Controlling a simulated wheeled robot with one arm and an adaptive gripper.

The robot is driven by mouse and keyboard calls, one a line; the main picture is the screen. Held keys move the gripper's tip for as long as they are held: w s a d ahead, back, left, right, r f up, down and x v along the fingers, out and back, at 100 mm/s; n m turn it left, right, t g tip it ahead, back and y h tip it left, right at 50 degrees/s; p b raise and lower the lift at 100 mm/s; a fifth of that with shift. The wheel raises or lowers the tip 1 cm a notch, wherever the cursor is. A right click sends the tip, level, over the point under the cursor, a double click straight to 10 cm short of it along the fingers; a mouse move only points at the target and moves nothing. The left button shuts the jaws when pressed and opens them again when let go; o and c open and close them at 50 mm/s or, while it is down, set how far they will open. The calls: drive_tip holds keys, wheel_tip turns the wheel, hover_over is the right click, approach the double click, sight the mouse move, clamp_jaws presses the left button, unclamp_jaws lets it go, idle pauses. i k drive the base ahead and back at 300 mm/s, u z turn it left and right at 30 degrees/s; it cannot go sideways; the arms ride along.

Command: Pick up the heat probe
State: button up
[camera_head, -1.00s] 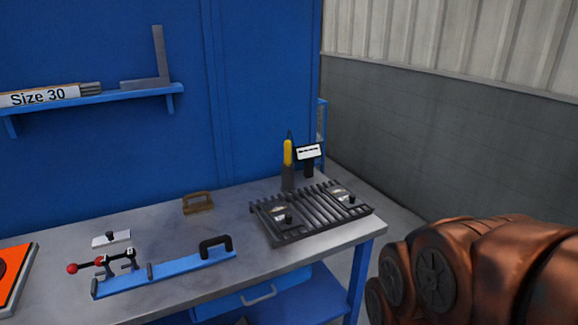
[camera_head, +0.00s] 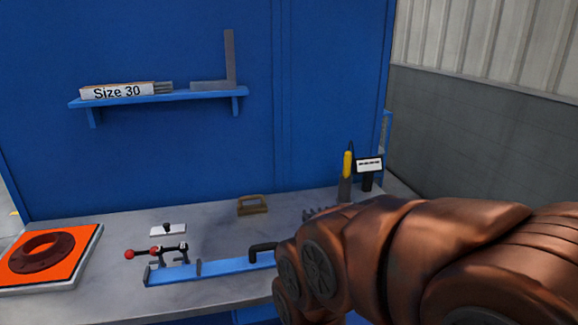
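A yellow-handled tool (camera_head: 347,164), which looks like the heat probe, stands upright in a grey holder (camera_head: 344,190) at the back right of the workbench. A small dark unit with a white display (camera_head: 369,165) stands just to its right. My copper-coloured arm fills the lower right, in front of the bench's right part. My gripper itself is not visible, so its state is hidden.
The bench (camera_head: 110,225) carries an orange plate (camera_head: 85,240) with a dark flanged ring (camera_head: 40,255), a red-knobbed clamp (camera_head: 160,253), a blue bar (camera_head: 215,269) and a brown block (camera_head: 252,206). My arm hides most of a slatted rack (camera_head: 318,213). A shelf (camera_head: 160,98) is above.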

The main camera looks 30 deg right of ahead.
sight(348, 154)
drive_tip(key=u, duration=0.2)
drive_tip(key=i, duration=1)
drive_tip(key=z, duration=0.45)
